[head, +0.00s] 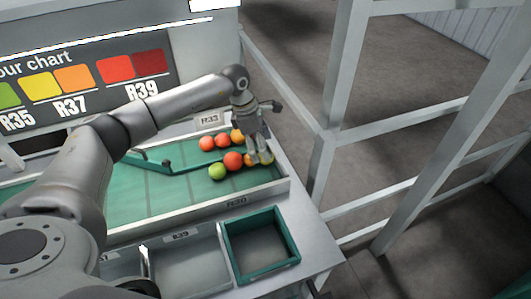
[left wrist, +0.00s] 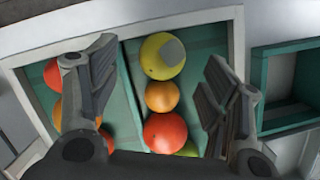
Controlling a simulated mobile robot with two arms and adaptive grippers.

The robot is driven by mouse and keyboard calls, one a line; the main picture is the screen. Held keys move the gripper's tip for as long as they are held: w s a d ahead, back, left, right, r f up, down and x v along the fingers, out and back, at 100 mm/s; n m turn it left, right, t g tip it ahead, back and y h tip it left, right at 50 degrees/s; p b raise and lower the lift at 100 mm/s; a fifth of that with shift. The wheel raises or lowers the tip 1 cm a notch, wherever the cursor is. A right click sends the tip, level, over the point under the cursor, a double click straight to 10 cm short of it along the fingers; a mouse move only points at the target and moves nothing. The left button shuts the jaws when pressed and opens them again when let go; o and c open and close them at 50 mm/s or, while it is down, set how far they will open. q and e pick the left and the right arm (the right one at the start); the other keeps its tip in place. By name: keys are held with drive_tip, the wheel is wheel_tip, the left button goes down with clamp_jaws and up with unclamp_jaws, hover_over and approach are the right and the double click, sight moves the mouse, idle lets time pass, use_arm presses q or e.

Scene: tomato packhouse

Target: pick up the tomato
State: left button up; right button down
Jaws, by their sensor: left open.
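My left gripper (head: 258,157) is open above the right end of the green sorting tray. In the left wrist view its two fingers (left wrist: 160,65) stand apart on either side of a row of tomatoes. That row has a yellow tomato (left wrist: 162,55) with a grey patch, an orange tomato (left wrist: 161,96), a red tomato (left wrist: 165,132) and a partly hidden green tomato (left wrist: 190,150). In the head view the green tomato (head: 217,172) and red tomato (head: 233,160) lie left of the gripper, which partly covers the orange and yellow ones. Nothing appears gripped.
A green divider (head: 185,163) separates this row from other red and orange tomatoes (head: 207,143) behind. The tray has a pale raised rim (head: 200,206). An empty green-rimmed crate (head: 285,263) and a grey bin (head: 190,265) stand in front. A metal frame (head: 338,100) rises at right.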

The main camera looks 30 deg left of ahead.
use_arm(q)
drive_tip(key=shift+d+f, duration=0.25)
drive_tip(key=shift+f, duration=0.25)
drive_tip(key=shift+d+f, duration=0.25)
drive_tip(key=shift+f, duration=0.2)
drive_tip(key=shift+w+f+p, duration=0.1)
drive_tip(key=shift+f+p, duration=0.2)
drive_tip(key=shift+c, duration=0.7)
drive_tip(key=c, duration=0.7)
use_arm(e)
drive_tip(key=shift+s+a+r, duration=0.35)
drive_tip(key=shift+s+r, duration=0.05)
drive_tip(key=shift+r, duration=0.15)
use_arm(q)
drive_tip(key=shift+r, duration=0.1)
use_arm(e)
drive_tip(key=shift+d+f, duration=0.1)
